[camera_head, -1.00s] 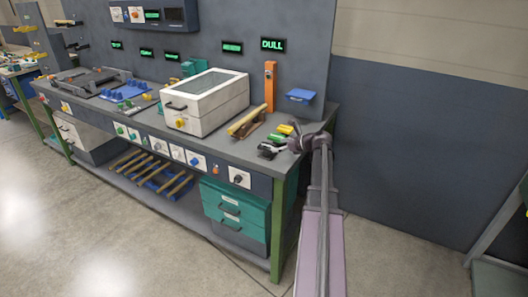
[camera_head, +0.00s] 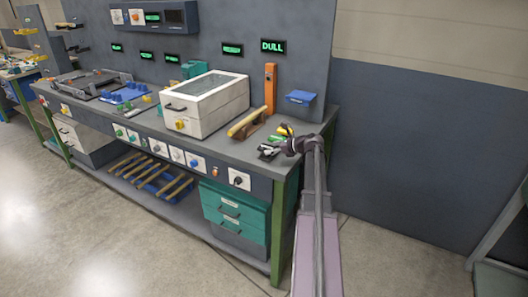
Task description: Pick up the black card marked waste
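My gripper (camera_head: 283,148) is at the right end of the workbench, low over several small cards. A black card (camera_head: 268,150) lies at the front of this group, just left of my gripper. Any writing on it is too small to read. A green card (camera_head: 276,139) and a yellow card (camera_head: 285,130) lie behind it, partly hidden by my gripper. The fingers are small and dark here, so I cannot tell whether they are open or shut, or whether they touch the black card.
A wooden piece on a stand (camera_head: 247,124) is left of the cards, beside a white box with a glass lid (camera_head: 205,105). An orange upright (camera_head: 270,88) and a blue wall tray (camera_head: 299,97) stand behind. The bench front holds several switches (camera_head: 236,179).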

